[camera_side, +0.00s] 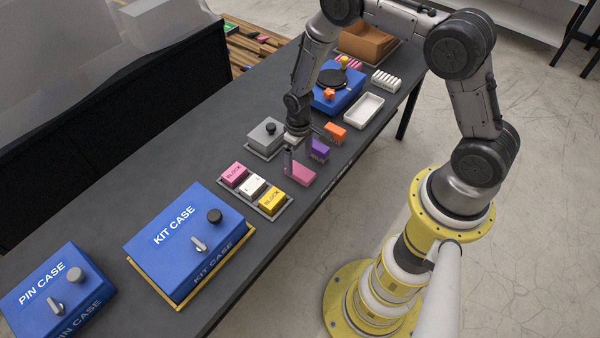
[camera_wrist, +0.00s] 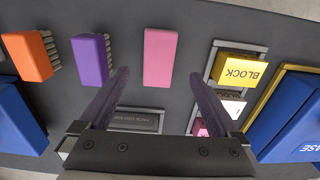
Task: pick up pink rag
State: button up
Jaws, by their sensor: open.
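The pink rag (camera_side: 302,174) lies flat on the dark table, between the purple brush and the tray of blocks. In the wrist view the pink rag (camera_wrist: 160,55) is a plain pink rectangle just beyond the fingertips, roughly centred between them. My gripper (camera_side: 289,160) is open and empty. In the side view it hangs just left of the rag, and its height over the table is hard to tell. In the wrist view the two fingers of my gripper (camera_wrist: 160,74) are spread wide on either side, with bare table between them.
A purple brush (camera_wrist: 90,58) and an orange brush (camera_wrist: 29,55) lie beside the rag. On the other side is a block tray (camera_side: 283,209) with pink, white and yellow blocks. A grey knobbed box (camera_side: 266,137) stands behind. The blue KIT CASE (camera_side: 185,232) is farther left.

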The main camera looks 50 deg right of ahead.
aim_at(300, 170)
notch_tip(300, 170, down, 5)
jog(key=shift+s+d+r, duration=0.1)
jog(key=c, duration=1.4)
jog(key=shift+c, duration=0.2)
jog(key=shift+r, duration=0.1)
jog(key=shift+r, duration=0.55)
jog(key=s+r, duration=0.1)
jog(key=r, duration=0.1)
jog(key=s+r, duration=0.2)
jog(key=r, duration=0.1)
jog(key=s+r, duration=0.1)
jog(key=r, duration=0.1)
jog(key=shift+s+r, duration=0.15)
jog(key=shift+s, duration=0.05)
jog(key=s+r, duration=0.4)
jog(key=s, duration=0.5)
jog(key=shift+s+a+r, duration=0.25)
jog(key=shift+s+a, duration=0.05)
jog(key=shift+a, duration=0.15)
